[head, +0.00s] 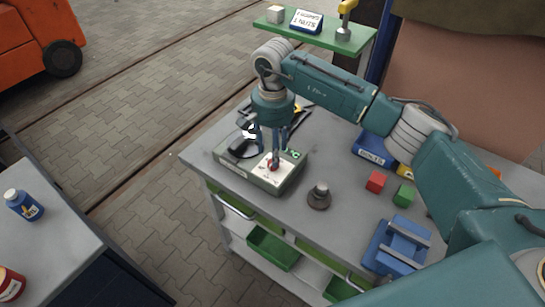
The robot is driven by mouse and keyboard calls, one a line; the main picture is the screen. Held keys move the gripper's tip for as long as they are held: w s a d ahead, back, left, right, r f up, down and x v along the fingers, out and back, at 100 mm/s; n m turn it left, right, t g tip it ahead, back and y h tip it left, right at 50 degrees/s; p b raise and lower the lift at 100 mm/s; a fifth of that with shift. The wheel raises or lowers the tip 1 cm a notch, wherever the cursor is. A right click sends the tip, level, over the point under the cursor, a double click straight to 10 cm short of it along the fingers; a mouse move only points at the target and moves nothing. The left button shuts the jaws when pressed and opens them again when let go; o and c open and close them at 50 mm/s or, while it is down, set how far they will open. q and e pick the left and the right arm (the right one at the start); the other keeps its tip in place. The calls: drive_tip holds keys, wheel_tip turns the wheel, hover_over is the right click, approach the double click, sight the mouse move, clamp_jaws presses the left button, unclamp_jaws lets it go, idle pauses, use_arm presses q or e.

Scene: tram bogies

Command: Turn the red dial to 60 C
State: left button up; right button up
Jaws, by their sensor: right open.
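The red dial (272,166) sits on the pale top plate of a green-grey box (268,181) near the left end of the grey workbench. Its scale and pointer are too small to read. My right gripper (275,150) points down right above the dial, its fingers open and spread to either side of it. I cannot tell whether the fingers touch the dial. My left gripper is not in view.
On the workbench (330,225) are a dark round weight (319,196), red (376,182) and green (404,195) blocks, and a blue fixture (398,246). Another bench holds a blue bottle (24,205).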

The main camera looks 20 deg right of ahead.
wheel_tip(320, 180, down, 4)
drive_tip(key=shift+f+p, duration=0.1)
drive_tip(key=shift+p, duration=0.6)
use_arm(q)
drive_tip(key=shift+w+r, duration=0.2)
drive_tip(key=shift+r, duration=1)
use_arm(e)
drive_tip(key=shift+f, duration=0.75)
drive_tip(key=c, duration=1.1)
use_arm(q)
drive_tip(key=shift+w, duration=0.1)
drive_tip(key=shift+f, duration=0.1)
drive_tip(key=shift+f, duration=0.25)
use_arm(e)
drive_tip(key=shift+a+m, duration=0.1)
drive_tip(key=shift+m, duration=0.2)
